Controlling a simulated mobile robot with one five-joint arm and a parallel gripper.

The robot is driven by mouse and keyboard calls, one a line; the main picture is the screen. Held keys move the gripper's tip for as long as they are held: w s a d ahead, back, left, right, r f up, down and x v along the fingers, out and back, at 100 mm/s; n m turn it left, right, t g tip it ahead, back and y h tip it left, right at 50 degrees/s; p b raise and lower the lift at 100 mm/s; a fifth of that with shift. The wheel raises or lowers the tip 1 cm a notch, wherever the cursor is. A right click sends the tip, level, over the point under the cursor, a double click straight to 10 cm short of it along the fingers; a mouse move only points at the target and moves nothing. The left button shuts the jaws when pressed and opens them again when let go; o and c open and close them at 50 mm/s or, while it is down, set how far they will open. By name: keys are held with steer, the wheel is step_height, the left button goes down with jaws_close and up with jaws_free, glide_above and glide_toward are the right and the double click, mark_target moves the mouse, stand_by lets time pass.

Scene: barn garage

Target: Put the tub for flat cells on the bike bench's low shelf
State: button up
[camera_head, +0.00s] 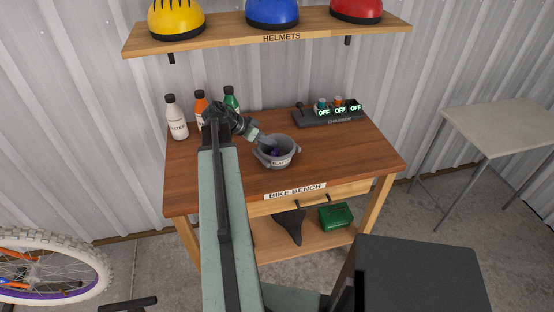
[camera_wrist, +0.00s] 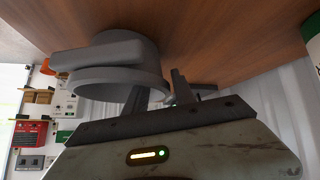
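The grey tub (camera_head: 283,161) with a white label stands on the top of the bike bench (camera_head: 340,150), right of the bottles. Something small and purple shows inside it. My gripper (camera_head: 262,140) reaches down at the tub's upper left rim. In the wrist view the tub (camera_wrist: 115,75) is close and appears upside down, with its side lug showing. There my gripper (camera_wrist: 160,90) has its two fingers apart, one in front of the tub; contact is unclear. The bench's low shelf (camera_head: 270,243) is below the drawer, partly hidden by my arm.
On the low shelf are a black saddle (camera_head: 289,226) and a green box (camera_head: 336,216). Bottles (camera_head: 177,120) and a switch panel (camera_head: 330,115) stand at the bench's back. The helmet shelf (camera_head: 280,38) is above. A grey table (camera_head: 505,127) is at right, a bike wheel (camera_head: 50,268) at left.

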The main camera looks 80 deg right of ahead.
steer(key=shift+r, duration=0.1)
jaws_close()
steer(key=shift+r, duration=0.1)
step_height(320, 180, up, 10)
steer(key=p, duration=1)
